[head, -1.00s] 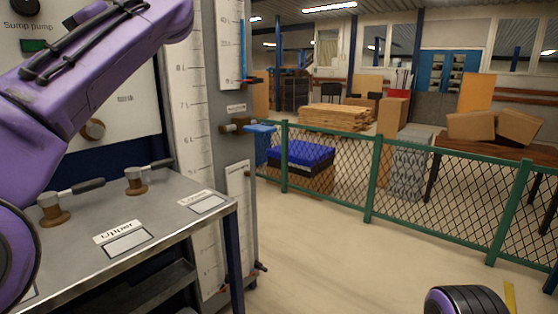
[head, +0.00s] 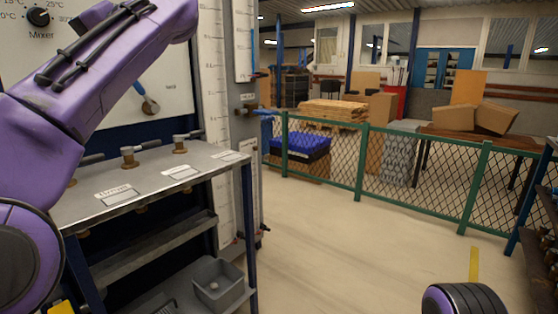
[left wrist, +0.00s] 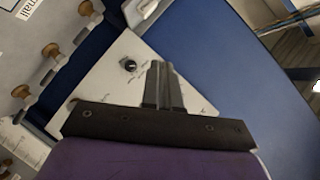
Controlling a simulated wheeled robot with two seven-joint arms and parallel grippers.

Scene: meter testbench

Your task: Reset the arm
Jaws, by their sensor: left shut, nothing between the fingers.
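My left arm, purple, comes in from the left in the head view and reaches up past the top edge, so its gripper is out of that view. In the left wrist view my left gripper (left wrist: 163,88) is shut, with its two grey fingers together and nothing between them. Behind it are a white panel with a black knob (left wrist: 130,66) and a blue surface (left wrist: 225,60). My right gripper is in neither view; only a dark rounded purple part of mine shows at the bottom right of the head view.
A metal bench (head: 120,206) with valve handles (head: 128,155) stands at the left, with a grey bin (head: 218,285) on its lower shelf. Behind it are a panel with a Mixer knob (head: 39,17) and a tall scale. A green mesh fence (head: 362,160) crosses behind open floor (head: 360,250).

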